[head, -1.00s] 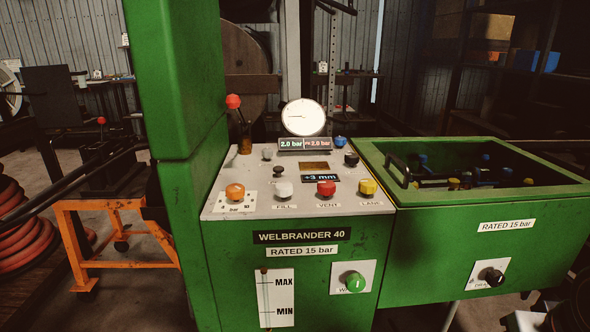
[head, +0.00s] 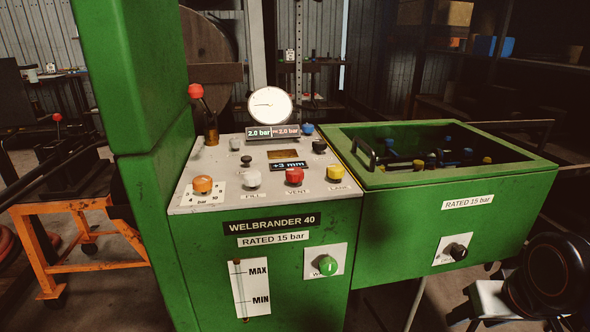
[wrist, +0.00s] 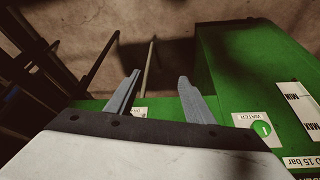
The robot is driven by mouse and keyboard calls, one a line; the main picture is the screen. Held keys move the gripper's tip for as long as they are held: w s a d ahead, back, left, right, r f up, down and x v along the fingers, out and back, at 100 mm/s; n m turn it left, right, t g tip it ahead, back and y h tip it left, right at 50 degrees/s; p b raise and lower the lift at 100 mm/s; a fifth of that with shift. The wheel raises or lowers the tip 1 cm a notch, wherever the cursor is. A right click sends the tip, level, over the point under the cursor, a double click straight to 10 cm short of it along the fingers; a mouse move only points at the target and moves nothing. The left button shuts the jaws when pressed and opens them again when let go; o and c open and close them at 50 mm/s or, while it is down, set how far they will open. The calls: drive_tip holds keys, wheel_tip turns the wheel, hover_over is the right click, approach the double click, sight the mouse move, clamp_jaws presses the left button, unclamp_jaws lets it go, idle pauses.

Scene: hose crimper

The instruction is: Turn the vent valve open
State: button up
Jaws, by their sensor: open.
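The vent valve is a red knob (head: 294,176) above the "VENT" label, on the grey panel top of the green machine in the head view. A white knob labelled "FILL" (head: 251,179) is to its left and a yellow knob labelled "LANCE" (head: 334,173) to its right. My gripper (wrist: 158,90) shows in the wrist view with two grey fingers apart and nothing between them. The wrist view shows the machine's front and floor, not the red knob. The gripper's fingers are not visible in the head view, so the gripper is not at the knob.
An orange knob (head: 202,184), a red-topped lever (head: 196,91) and a gauge (head: 270,104) share the panel. A tall green column (head: 130,80) stands left. A green open bin (head: 440,190) adjoins on the right. A green round knob (head: 328,265) is on the front.

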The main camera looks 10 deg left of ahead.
drive_tip(key=w+a+r+n, duration=0.1)
drive_tip(key=w+a+r, duration=0.15)
drive_tip(key=r, duration=0.25)
drive_tip(key=w+a+r+n+g, duration=0.1)
drive_tip(key=w+a+r, duration=0.15)
drive_tip(key=r, duration=0.25)
drive_tip(key=w+a+r+n, duration=0.1)
drive_tip(key=w+r, duration=0.3)
drive_tip(key=r, duration=0.1)
wheel_tip(320, 180, up, 23)
drive_tip(key=n+g, duration=0.4)
drive_tip(key=n, duration=0.5)
hover_over(295, 169)
wheel_tip(295, 169, down, 17)
drive_tip(key=shift+s+f, duration=0.15)
drive_tip(key=shift+f, duration=0.05)
drive_tip(key=c, duration=1)
